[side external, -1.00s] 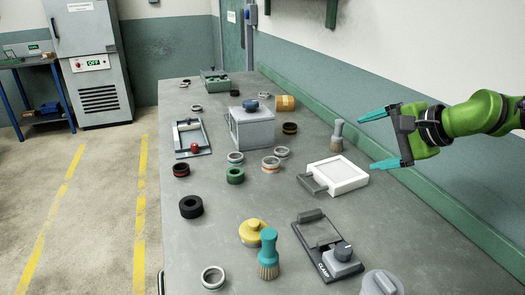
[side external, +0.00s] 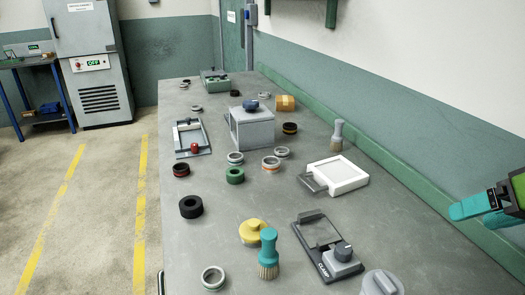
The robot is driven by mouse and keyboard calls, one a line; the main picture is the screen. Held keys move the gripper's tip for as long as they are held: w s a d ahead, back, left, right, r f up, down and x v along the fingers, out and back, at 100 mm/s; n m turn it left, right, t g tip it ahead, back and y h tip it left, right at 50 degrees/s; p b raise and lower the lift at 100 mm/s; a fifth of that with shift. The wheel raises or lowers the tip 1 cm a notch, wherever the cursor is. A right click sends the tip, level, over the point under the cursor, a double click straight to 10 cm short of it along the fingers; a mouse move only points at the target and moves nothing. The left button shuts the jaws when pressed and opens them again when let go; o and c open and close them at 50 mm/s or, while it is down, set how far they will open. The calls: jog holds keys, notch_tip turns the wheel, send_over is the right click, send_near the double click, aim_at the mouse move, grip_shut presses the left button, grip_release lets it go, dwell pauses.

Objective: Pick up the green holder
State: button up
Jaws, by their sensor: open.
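A green ring-shaped holder (side external: 235,175) with a dark centre lies on the grey workbench (side external: 225,225), near its middle. It stands free, with nothing gripping it.
Black (side external: 191,207), red-banded (side external: 181,170) and silver rings (side external: 213,278) lie around the green holder. A grey box (side external: 252,131) stands behind it. A white tray (side external: 338,175), clamp fixture (side external: 328,248), teal brush (side external: 268,252) and yellow knob (side external: 252,232) stand rightward or nearer.

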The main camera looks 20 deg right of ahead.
jog(key=w+f+n+t+h, duration=0.2)
jog(key=w+n+h, duration=0.2)
jog(key=w+n, duration=2)
jog(key=n+t+y, duration=0.3)
jog(key=n+t, duration=0.1)
jog(key=n, duration=1.3)
send_near(236, 173)
jog(key=shift+x, duration=3.65)
jog(key=shift+w+a+f, duration=0.15)
jog(key=shift+w+f, duration=0.15)
jog(key=shift+w, duration=0.2)
jog(key=shift+w+f, duration=0.15)
jog(key=shift+w, duration=0.3)
